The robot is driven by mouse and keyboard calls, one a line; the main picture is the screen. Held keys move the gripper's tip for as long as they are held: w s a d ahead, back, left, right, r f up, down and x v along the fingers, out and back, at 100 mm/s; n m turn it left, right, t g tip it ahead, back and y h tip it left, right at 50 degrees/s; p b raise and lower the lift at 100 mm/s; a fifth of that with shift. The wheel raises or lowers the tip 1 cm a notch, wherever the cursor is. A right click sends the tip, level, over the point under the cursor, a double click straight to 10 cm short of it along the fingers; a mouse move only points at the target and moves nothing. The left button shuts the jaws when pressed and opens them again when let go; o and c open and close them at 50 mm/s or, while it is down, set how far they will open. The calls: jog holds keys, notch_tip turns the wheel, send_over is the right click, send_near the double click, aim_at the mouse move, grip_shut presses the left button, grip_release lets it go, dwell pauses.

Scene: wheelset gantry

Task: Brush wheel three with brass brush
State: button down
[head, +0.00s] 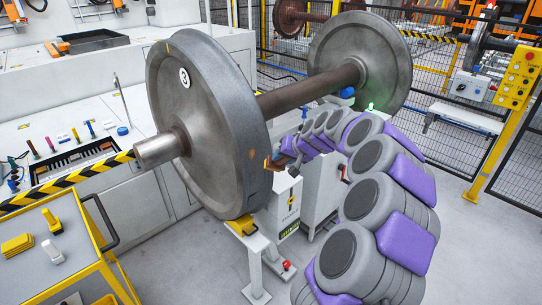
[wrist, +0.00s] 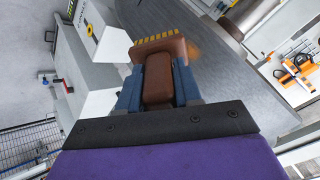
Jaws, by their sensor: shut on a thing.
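Wheel three (head: 215,125) is the large grey wheel on the left end of the wheelset in the head view, marked with a round white "3" tag. It also fills the upper right of the wrist view (wrist: 225,45). My gripper (wrist: 157,88) is shut on the brown-handled brass brush (wrist: 158,78), with a blue finger on each side. The brush's yellow bristles (wrist: 160,42) point at the wheel's rim; I cannot tell whether they touch. An orange-brown patch shows on the wheel beside them. In the head view my gripper (head: 279,160) is at the wheel's right edge, partly hidden.
A brown axle (head: 310,90) joins wheel three to a second wheel (head: 375,60). A yellow cart (head: 60,262) stands at front left, beside a bench with coloured-handled tools. A yellow control box (head: 520,75) and mesh fence are at right. Grey floor is clear at lower right.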

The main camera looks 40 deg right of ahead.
jog(key=w+f+p, duration=0.1)
jog(key=w+f, duration=0.1)
jog(key=w, duration=0.5)
jog(key=shift+w+a, duration=0.3)
dwell(0.7)
jog(key=r+p, duration=0.1)
jog(key=w+r+p, duration=0.1)
jog(key=r, duration=0.1)
jog(key=shift+r, duration=0.3)
jog(key=shift+f, duration=0.1)
jog(key=f+b, duration=0.1)
jog(key=s+f, duration=0.1)
jog(key=f, duration=0.1)
jog(key=shift+f+b, duration=0.3)
jog(key=shift+b, duration=0.1)
jog(key=shift+s, duration=0.1)
